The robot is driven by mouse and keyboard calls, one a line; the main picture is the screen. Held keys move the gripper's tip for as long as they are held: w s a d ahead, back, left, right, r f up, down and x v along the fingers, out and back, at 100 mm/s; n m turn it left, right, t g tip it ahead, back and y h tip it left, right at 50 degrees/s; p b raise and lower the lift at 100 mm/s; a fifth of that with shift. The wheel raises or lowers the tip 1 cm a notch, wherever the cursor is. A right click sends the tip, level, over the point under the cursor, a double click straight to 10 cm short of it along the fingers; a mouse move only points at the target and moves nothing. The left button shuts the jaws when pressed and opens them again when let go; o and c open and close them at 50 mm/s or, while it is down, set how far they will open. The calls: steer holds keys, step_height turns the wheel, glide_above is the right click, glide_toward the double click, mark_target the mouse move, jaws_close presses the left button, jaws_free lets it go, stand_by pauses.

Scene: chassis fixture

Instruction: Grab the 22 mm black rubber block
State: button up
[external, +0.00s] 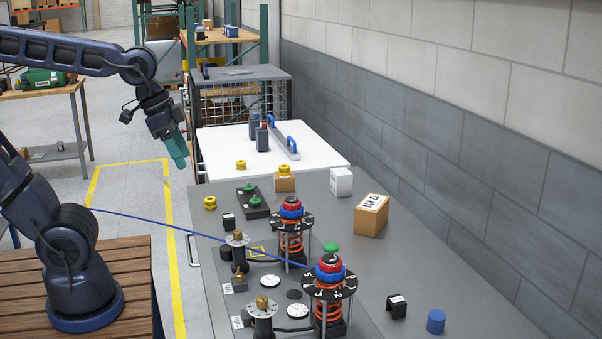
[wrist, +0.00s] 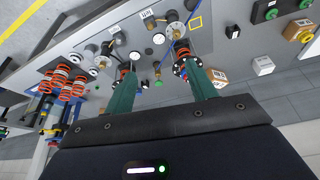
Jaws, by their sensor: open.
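A small black block with a white label (external: 229,220) sits on the grey bench near its left edge, beside the black plate with green knobs. A similar black block with a white label (external: 396,306) lies at the front right of the bench. I cannot read a size on either. In the wrist view a black block (wrist: 232,31) shows at upper right, near a yellow square outline. My gripper (external: 178,157) hangs in the air left of the bench, well apart from both blocks. Its two green fingers are apart with nothing held between them, seen in the wrist view (wrist: 160,73).
Red-topped orange spring fixtures (external: 328,290) and brass-topped posts (external: 238,242) stand on the bench. A blue cable crosses low over it. A cardboard box (external: 370,216), white box (external: 341,182) and blue cylinder (external: 436,321) stand to the right. The right side has bare room.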

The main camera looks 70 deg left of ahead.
steer(key=w+d+m+g+h, duration=0.1)
steer(key=w+d+m, duration=0.1)
steer(key=w, duration=0.5)
steer(key=w+d+m, duration=0.3)
steer(key=w, duration=0.3)
steer(key=m+g+h, duration=0.3)
steer(key=m, duration=0.8)
glide_above(397, 299)
steer(key=a, duration=0.3)
step_height(397, 299, down, 22)
steer(key=x, duration=0.5)
steer(key=shift+s+a+f, duration=0.1)
steer(key=shift+a+f, duration=0.1)
steer(key=shift+a, duration=0.05)
steer(key=shift+a+x, duration=0.2)
steer(key=shift+x, duration=1.15)
steer(key=shift+a+x, duration=0.2)
steer(key=shift+x, duration=1.2)
steer(key=shift+f, duration=0.1)
steer(key=c, duration=1.1)
steer(key=shift+o, duration=0.2)
